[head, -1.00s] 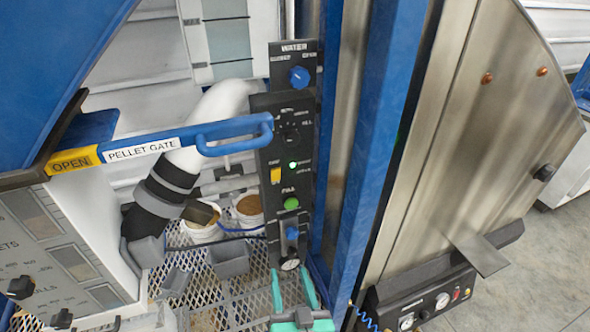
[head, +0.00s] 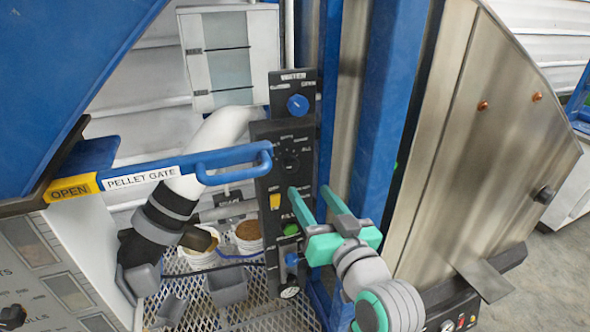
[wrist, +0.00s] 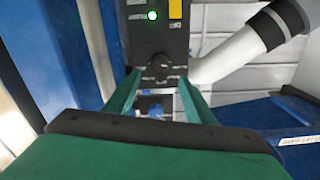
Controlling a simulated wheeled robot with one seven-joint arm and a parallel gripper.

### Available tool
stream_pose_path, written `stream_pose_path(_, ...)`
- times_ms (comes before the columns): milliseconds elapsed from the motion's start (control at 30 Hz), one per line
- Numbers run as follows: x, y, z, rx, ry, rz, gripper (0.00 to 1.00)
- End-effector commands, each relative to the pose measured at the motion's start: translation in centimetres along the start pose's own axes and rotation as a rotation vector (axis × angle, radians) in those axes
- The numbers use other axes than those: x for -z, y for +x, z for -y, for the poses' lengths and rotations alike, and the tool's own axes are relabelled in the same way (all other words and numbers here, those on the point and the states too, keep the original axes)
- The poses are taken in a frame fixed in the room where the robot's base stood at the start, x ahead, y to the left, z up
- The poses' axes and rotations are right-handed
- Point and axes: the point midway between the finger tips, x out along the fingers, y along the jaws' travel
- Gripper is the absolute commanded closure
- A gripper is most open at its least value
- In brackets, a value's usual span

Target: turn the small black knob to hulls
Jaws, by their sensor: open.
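The small black knob (head: 291,160) sits on the black control panel (head: 265,188), below a blue knob (head: 297,104). Its surrounding labels are too blurred to read surely, and its pointing direction is unclear. My gripper (head: 309,189) is open and empty in front of the panel, its fingertips slightly below and right of the black knob in the head view. In the wrist view, which shows the panel upside down, the black knob (wrist: 158,68) appears between the two spread fingers. I see no contact with it.
A yellow switch (head: 275,201) and a green button (head: 290,229) sit lower on the panel. The blue pellet gate handle (head: 235,158) reaches toward the panel from the left. A blue post (head: 385,100) stands close on the right. Buckets (head: 247,236) rest on mesh below.

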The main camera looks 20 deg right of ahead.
Motion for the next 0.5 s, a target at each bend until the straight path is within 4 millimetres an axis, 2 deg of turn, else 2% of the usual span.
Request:
stream_pose_path(167,0.2,1.2,0.1,0.004,-0.001,0.0,0.51)
stream_pose_path(500,0.2,7.0,0.1,0.004,0.0,0.001,0.51)
